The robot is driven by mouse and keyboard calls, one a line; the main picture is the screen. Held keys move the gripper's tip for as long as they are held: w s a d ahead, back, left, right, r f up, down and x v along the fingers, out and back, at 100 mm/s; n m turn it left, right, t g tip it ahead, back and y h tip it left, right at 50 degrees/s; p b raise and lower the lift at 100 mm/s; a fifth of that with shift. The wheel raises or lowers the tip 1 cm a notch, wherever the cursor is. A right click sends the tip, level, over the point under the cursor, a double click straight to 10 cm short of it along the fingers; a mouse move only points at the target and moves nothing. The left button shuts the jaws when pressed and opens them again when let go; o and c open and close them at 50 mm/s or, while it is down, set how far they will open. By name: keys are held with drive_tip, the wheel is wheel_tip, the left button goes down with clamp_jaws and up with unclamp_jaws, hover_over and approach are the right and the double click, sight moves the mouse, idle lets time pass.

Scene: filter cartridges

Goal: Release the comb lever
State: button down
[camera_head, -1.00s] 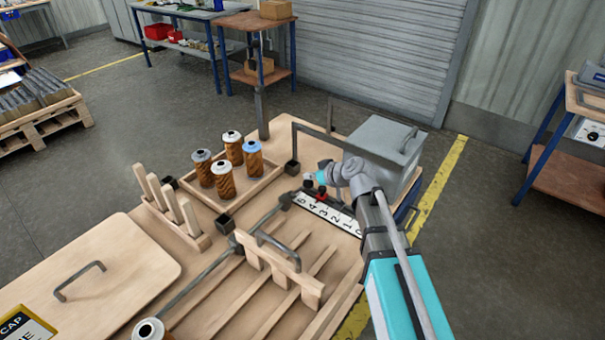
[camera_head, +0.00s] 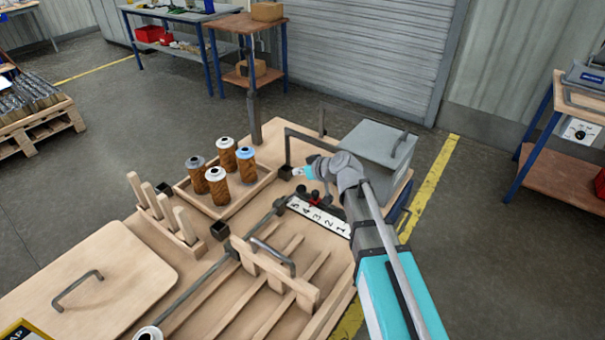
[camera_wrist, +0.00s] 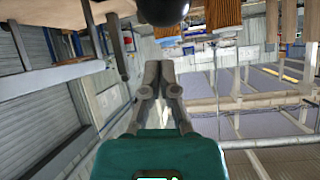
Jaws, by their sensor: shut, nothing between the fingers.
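A dark round knob (camera_head: 301,188), which looks like the end of the comb lever, sits by the far end of the white number scale (camera_head: 320,216). A small red piece (camera_head: 314,202) is beside it. My gripper (camera_head: 298,172) is just above and beyond the knob, with its fingertips hard to make out. In the wrist view my gripper (camera_wrist: 158,66) has its fingers together and empty. A large dark ball (camera_wrist: 162,8) is past the tips, apart from them. The wooden comb with a grey handle (camera_head: 273,256) lies across the slatted lanes. The lever's shaft is not clear.
Several orange cartridges stand in a wooden tray (camera_head: 262,182) left of my gripper. A grey lidded box (camera_head: 375,150) stands close on the right. A dark bent bar (camera_head: 305,136) rises behind my gripper. Wooden pegs (camera_head: 160,207) stand at left.

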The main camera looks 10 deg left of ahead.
drive_tip(key=f+p+v, duration=0.1)
drive_tip(key=p+v, duration=0.2)
drive_tip(key=v, duration=0.6)
drive_tip(key=shift+s+d, duration=0.3)
drive_tip(key=shift+d, duration=0.3)
drive_tip(key=shift+d, duration=0.1)
drive_tip(key=s+d+f+m+g+h+p, duration=0.1)
drive_tip(key=s+d+m+h, duration=0.2)
drive_tip(key=d, duration=0.6)
drive_tip(key=s+d+f+m+g+h+p, duration=0.1)
drive_tip(key=s+d+m+h, duration=0.3)
drive_tip(key=d, duration=0.5)
drive_tip(key=s+d+f+m+g+h+p, duration=0.2)
drive_tip(key=s+d+m+g+h, duration=0.1)
drive_tip(key=d, duration=0.6)
drive_tip(key=shift+s+f+m, duration=0.4)
drive_tip(key=shift+s+m, duration=0.1)
drive_tip(key=shift+s, duration=0.4)
